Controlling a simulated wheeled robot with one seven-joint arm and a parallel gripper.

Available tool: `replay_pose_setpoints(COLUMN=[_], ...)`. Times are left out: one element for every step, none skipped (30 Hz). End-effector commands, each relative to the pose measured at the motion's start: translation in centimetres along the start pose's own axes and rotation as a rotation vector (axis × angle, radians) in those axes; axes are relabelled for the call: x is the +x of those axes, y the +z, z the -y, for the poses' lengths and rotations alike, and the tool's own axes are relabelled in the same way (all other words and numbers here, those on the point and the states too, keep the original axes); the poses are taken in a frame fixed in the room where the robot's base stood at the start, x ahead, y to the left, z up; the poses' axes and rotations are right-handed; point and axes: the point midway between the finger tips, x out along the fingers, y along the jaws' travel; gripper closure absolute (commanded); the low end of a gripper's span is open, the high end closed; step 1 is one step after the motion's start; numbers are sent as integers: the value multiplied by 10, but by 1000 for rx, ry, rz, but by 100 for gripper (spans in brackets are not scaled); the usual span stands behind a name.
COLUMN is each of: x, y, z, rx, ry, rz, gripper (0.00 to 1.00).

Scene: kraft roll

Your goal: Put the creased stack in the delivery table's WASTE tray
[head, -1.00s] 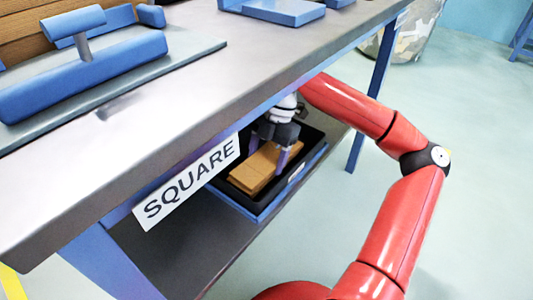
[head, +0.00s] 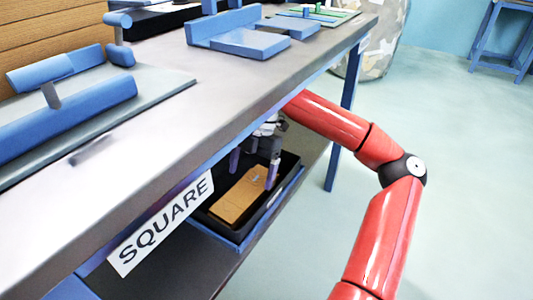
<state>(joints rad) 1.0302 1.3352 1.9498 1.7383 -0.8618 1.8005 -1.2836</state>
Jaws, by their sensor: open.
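A brown kraft stack (head: 240,199) lies in a black tray with a blue outer edge (head: 290,187) on the shelf under the table. A small greyish mark shows on its top; I cannot tell whether it is a crease. My gripper (head: 254,170) is open above the stack, its two purple-tipped fingers apart, one at the left and one at the right. I cannot tell whether a finger touches the stack. The tabletop edge hides the upper part of my gripper. No tray with a readable WASTE label shows.
A SQUARE sign (head: 163,222) hangs at the table's front edge, left of the tray. The steel tabletop (head: 190,110) is close above my arm. Blue fixtures (head: 240,35) stand on it. A blue table leg (head: 343,120) is behind my arm.

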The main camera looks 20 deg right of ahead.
Motion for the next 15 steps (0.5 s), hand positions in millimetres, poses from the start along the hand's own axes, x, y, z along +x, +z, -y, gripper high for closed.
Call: replay_pose_setpoints(x=[-8,-11,-14,-17,-19,-22,-24,-26,-29,-30,-31,-32,-33,-34,-34], y=[12,18,27,34,40,47,53,58,63,67,71,75,77,79,82], z=[0,0,0,0,0,0,0,0,0,0,0,0,0,0,0], rx=[6,6,6,6,6,5,4,5,3,3,2,2,1,1,0], ry=[2,2,3,3,3,3,2,2,2,1,1,1,1,1,1], rz=[0,0,0,1,0,1,1,2,1,1,1,0,0,0,0], gripper=[11,11,11,11,11,11,11,11,11,11,11,11,11,11,11])
